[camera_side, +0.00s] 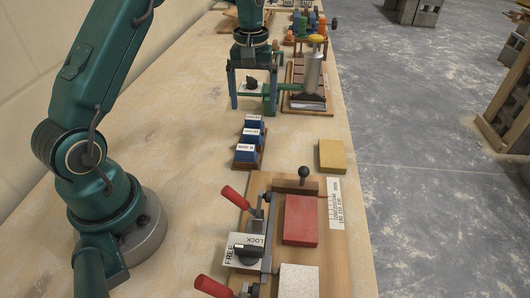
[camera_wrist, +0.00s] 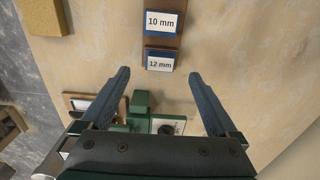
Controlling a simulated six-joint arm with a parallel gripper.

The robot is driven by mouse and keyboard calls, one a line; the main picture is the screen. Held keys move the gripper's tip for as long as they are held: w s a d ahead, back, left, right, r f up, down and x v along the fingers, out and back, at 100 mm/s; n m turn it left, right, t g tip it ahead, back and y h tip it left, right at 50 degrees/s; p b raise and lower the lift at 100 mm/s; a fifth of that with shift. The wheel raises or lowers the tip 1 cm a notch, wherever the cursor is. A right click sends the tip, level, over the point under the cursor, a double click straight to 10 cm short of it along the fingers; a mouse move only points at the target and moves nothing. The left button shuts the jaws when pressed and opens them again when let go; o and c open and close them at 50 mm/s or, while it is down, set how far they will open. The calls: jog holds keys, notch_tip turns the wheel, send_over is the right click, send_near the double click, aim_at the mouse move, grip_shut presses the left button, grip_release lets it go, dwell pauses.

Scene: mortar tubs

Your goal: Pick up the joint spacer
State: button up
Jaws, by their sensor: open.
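Several blue labelled blocks, which look like the joint spacers, stand in a row on a wooden rack (camera_side: 262,161) in the side view. The nearest blue block (camera_side: 246,153), a middle one (camera_side: 250,136) and a far one (camera_side: 254,121) show. In the wrist view, the 12 mm block (camera_wrist: 160,62) lies just past my fingertips, with the 10 mm block (camera_wrist: 163,22) farther up. My gripper (camera_side: 252,103) is open and empty, fingers down, beyond the rack's far end. Its fingertips, also in the wrist view (camera_wrist: 159,75), are spread wider than a block.
A green fixture with a dial (camera_side: 251,86) stands under my gripper, beside a grey cylinder with a yellow top (camera_side: 313,70). A yellow block (camera_side: 332,156) lies right of the rack. A clamp board (camera_side: 255,210) with red handles and a red block (camera_side: 300,220) is in front.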

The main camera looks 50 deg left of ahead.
aim_at(254, 116)
jog(key=shift+f, duration=1.7)
grip_shut()
jog(key=shift+r, duration=0.2)
